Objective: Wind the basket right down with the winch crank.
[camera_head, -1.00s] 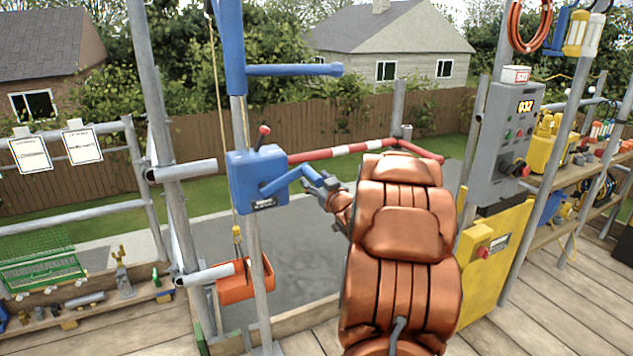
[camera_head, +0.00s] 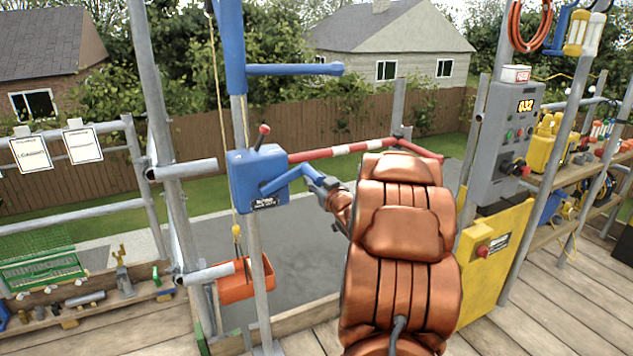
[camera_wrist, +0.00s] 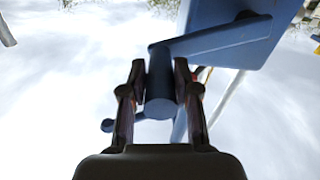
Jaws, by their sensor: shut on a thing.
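The blue winch box (camera_head: 258,180) is fixed to a grey scaffold pole, with a small red-knobbed lever (camera_head: 263,131) on top. Its blue crank (camera_head: 290,180) reaches out to the right. My gripper (camera_head: 325,187) is at the crank's outer end; in the wrist view its two fingers (camera_wrist: 160,95) are shut on the blue crank handle (camera_wrist: 160,98). The orange basket (camera_head: 246,282) hangs from the rope and yellow hook (camera_head: 237,235) beside the pole, low near the deck edge. Part of the basket is hidden behind the pole.
A red and white barrier bar (camera_head: 345,149) crosses behind my arm. A grey control panel (camera_head: 497,140) and yellow board (camera_head: 490,255) stand at the right. A green crate (camera_head: 40,270) and low shelf of fittings are at the left. Wooden decking lies in front.

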